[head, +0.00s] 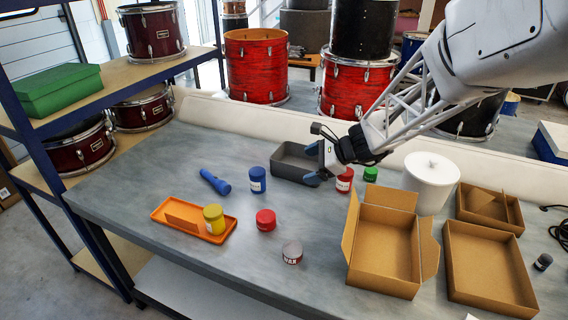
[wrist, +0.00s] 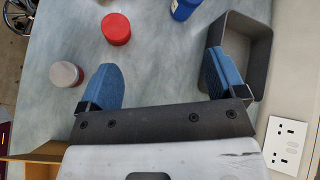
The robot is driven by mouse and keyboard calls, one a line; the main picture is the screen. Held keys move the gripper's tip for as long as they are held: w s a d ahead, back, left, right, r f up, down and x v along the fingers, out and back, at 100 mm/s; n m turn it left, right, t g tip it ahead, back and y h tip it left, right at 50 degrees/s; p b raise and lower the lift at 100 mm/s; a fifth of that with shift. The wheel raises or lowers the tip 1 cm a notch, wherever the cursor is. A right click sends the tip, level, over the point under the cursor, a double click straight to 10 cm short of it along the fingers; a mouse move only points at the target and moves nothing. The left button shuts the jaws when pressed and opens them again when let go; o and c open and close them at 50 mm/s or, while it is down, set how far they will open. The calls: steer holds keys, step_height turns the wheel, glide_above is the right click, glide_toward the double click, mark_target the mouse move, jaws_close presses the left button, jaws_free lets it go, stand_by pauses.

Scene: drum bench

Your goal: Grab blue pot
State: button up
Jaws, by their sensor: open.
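The blue pot (head: 257,180) stands upright on the grey bench, left of the dark grey tray. In the wrist view the blue pot (wrist: 185,8) shows only in part, cut off by the top edge. My gripper (head: 318,160) is open and empty, above the bench by the right end of the grey tray. In the wrist view the blue fingers of my gripper (wrist: 160,75) are wide apart, with bare bench between them. The blue pot lies beyond the fingertips, apart from them.
A dark grey tray (head: 283,164) is beside the blue pot. A blue torch-like object (head: 215,182), a red pot (head: 266,220), a white-grey pot (head: 292,252) and an orange tray (head: 163,213) with a yellow pot (head: 214,219) are around. Open cardboard boxes (head: 385,245) stand right.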

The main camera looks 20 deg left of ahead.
mark_target(262, 172)
steer(key=w+a+f+m, duration=0.1)
steer(key=w+a+f, duration=0.1)
steer(key=a+f, duration=0.1)
steer(key=w+a+f+m+y, duration=0.1)
steer(key=w+a+f+m, duration=0.1)
steer(key=a, duration=0.4)
steer(key=w+a+f+m+y, duration=0.1)
steer(key=a+f+m, duration=0.1)
steer(key=a+f, duration=0.3)
steer(key=shift+w+t, duration=0.3)
steer(key=shift+w, duration=0.1)
steer(key=shift+x, duration=1.25)
steer(key=shift+x, duration=2.6)
steer(key=shift+s, duration=0.15)
steer(key=shift+c, duration=0.2)
steer(key=c, duration=1)
